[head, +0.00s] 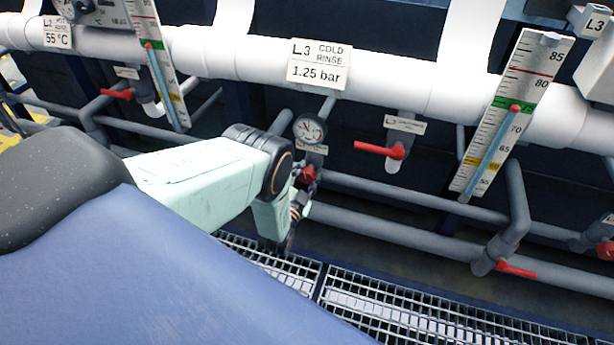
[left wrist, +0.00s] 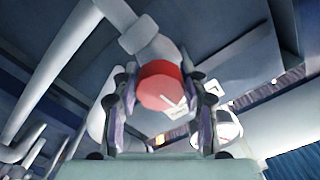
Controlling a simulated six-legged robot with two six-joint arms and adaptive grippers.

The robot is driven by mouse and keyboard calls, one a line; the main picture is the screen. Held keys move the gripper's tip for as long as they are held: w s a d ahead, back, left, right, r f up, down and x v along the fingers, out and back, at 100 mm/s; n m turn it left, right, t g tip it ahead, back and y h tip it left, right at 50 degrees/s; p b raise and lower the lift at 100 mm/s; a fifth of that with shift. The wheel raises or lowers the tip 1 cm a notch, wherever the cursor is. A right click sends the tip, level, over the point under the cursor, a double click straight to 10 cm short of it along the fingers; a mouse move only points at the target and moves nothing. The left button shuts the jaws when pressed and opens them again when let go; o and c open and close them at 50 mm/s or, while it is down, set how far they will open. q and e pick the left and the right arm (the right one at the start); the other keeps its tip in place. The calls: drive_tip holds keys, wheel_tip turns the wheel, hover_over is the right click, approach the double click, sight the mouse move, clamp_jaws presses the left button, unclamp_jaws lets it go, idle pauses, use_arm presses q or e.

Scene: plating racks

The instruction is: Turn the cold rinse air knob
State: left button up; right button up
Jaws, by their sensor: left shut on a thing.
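The cold rinse air knob (head: 308,174) is a small red round knob below a pressure gauge (head: 310,128) and under the sign "L3 COLD RINSE 1.25 bar" (head: 318,64). In the left wrist view the red knob (left wrist: 160,86) sits between the two fingers, its face marked with a white line. My left gripper (head: 302,190) is at the knob, partly hidden behind my own arm in the head view. In the left wrist view the gripper's fingers (left wrist: 162,108) flank the knob on both sides and are shut on it. My right gripper is not in view.
A red lever valve (head: 380,150) stands right of the gauge. Level scales (head: 510,115) hang at right and upper left. Grey pipes (head: 400,228) run below and behind the gripper. A metal grating (head: 400,315) covers the floor in front.

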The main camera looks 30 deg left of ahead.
use_arm(q)
drive_tip(key=m, duration=0.3)
drive_tip(key=shift+m, duration=0.4)
drive_tip(key=m, duration=0.3)
drive_tip(key=shift+m, duration=0.3)
drive_tip(key=m, duration=0.3)
drive_tip(key=shift+r+m+b, duration=0.1)
drive_tip(key=shift+m+b, duration=0.2)
drive_tip(key=shift+m, duration=2)
drive_tip(key=o, duration=1.1)
drive_tip(key=shift+o, duration=0.2)
drive_tip(key=shift+s, duration=0.15)
drive_tip(key=v, duration=1.1)
drive_tip(key=shift+s+d, duration=0.2)
drive_tip(key=shift+s, duration=0.2)
